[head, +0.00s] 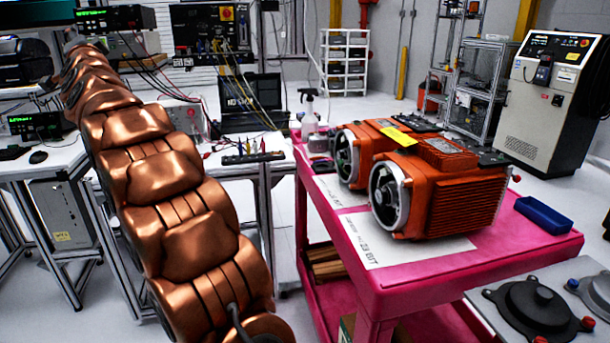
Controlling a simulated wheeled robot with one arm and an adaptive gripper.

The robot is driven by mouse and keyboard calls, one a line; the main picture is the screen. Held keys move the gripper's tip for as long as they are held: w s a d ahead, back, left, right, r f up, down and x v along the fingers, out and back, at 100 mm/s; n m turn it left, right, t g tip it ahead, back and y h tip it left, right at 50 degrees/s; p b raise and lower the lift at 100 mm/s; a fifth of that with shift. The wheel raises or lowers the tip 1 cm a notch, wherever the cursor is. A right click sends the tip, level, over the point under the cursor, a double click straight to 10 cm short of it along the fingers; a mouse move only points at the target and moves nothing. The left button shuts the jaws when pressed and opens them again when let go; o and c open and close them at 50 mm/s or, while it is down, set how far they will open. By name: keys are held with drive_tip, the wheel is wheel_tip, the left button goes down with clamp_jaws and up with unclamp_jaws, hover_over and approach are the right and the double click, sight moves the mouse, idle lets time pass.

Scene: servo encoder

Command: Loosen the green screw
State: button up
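Two orange servo motors stand on a pink cart (470,257). The nearer motor (455,200) has a silver ring around its open round end (388,195), which faces left. The farther motor (372,137) stands behind it, and its round end (345,157) shows a dark greenish inside. I cannot make out a green screw on either one. My copper arm stretches from the bottom of the picture to the upper left, away from the motors. No gripper fingers show, so I cannot see what my gripper holds.
A blue tray (545,215) lies at the cart's right edge. A spray bottle (309,113) stands at its back. A grey bench with a dark round device (538,307) is at the lower right. White workbenches (45,158) stand at left. A control cabinet (545,105) stands behind.

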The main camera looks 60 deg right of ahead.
sight(339, 163)
drive_tip(key=s+d+r+m+g+h+b, duration=0.2)
drive_tip(key=s+d+m+g+h+b, duration=0.15)
drive_tip(key=d+m+h, duration=0.65)
drive_tip(key=s+d+f+m+g+h+b, duration=0.2)
drive_tip(key=s+d+f+m+g+h, duration=0.1)
drive_tip(key=s+d+m+g, duration=0.35)
drive_tip(key=s+d+f+m+g+h+b, duration=0.2)
drive_tip(key=s+d+m+g+h, duration=0.1)
drive_tip(key=s+d+m+g, duration=0.35)
drive_tip(key=s+d+f+m+g+y+b, duration=0.3)
drive_tip(key=s+d+f+m+g+y, duration=0.15)
drive_tip(key=s+f+m, duration=0.5)
drive_tip(key=s+d+f+m+g+y+b, duration=0.25)
drive_tip(key=s+f+m+g+y, duration=0.3)
drive_tip(key=f, duration=0.75)
drive_tip(key=s+d+f+m+g+y+b, duration=0.2)
drive_tip(key=s+d+f+m+g+y, duration=0.3)
drive_tip(key=s+f, duration=0.55)
drive_tip(key=shift+m+g+h, duration=0.55)
drive_tip(key=shift+m+h, duration=0.15)
drive_tip(key=shift+h, duration=0.1)
drive_tip(key=shift+b+x, duration=0.85)
drive_tip(key=shift+x, duration=2.15)
drive_tip(key=shift+s+a+f, duration=0.1)
drive_tip(key=shift+a+f, duration=0.05)
drive_tip(key=shift+a, duration=0.05)
drive_tip(key=shift+c, duration=0.3)
clamp_jaws()
